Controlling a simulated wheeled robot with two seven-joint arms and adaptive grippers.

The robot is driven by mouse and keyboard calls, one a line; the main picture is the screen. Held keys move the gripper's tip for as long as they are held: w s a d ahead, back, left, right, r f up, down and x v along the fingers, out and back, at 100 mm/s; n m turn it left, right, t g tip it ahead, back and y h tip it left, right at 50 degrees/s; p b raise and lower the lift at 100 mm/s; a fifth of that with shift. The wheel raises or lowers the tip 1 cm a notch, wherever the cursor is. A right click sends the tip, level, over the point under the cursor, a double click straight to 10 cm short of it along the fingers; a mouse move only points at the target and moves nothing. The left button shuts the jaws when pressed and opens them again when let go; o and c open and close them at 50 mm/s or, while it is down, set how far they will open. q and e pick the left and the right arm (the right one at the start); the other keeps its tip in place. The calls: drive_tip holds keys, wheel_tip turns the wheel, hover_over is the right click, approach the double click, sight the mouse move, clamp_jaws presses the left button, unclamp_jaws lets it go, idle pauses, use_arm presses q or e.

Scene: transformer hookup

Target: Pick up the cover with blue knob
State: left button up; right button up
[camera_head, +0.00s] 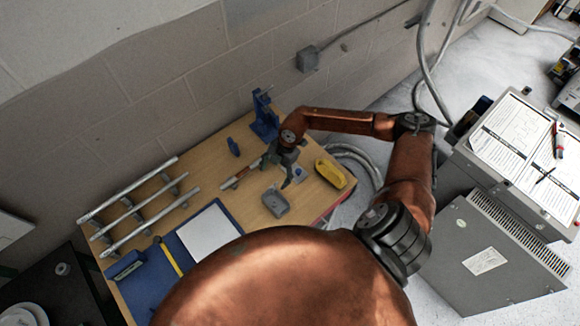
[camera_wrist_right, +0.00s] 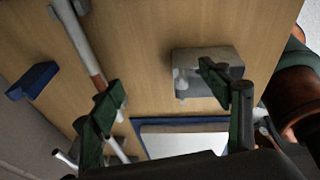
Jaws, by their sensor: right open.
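My right gripper (camera_head: 279,172) is open and empty above the wooden table, pointing down. A grey block-like cover (camera_head: 275,203) lies nearer; a grey block with a pale peg (camera_wrist_right: 207,65) in the wrist view is partly hidden by a finger. My left gripper is not in view.
A yellow case (camera_head: 330,173) lies at the table's right edge. A blue stand (camera_head: 264,115) and small blue object (camera_head: 233,146) are at the back. A red-and-white rod (camera_head: 240,174) lies left of the gripper, near metal rails (camera_head: 130,213). A blue clipboard (camera_head: 230,212) lies nearer.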

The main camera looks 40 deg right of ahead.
sight(294, 173)
drive_tip(key=d+h, duration=0.1)
drive_tip(key=d, duration=0.2)
drive_tip(key=d+m+h, duration=0.1)
drive_tip(key=d, duration=0.2)
drive_tip(key=d+h, duration=0.1)
drive_tip(key=d, duration=0.3)
drive_tip(key=shift+w+d+f+g, duration=0.1)
drive_tip(key=shift+w+f+g, duration=0.15)
drive_tip(key=shift+g, duration=0.15)
drive_tip(key=shift+f+p, duration=0.3)
drive_tip(key=shift+f, duration=0.6)
drive_tip(key=f, duration=0.1)
drive_tip(key=f+p, duration=0.1)
drive_tip(key=f, duration=0.2)
drive_tip(key=shift+s+f, duration=0.15)
drive_tip(key=shift+s, duration=0.2)
drive_tip(key=shift+f+p, duration=0.3)
drive_tip(key=shift+f, duration=0.15)
drive_tip(key=c, duration=0.8)
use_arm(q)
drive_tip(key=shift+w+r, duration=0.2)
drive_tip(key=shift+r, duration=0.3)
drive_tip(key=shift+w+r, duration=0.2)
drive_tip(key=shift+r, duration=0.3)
use_arm(e)
drive_tip(key=shift+s, duration=0.2)
clamp_jaws()
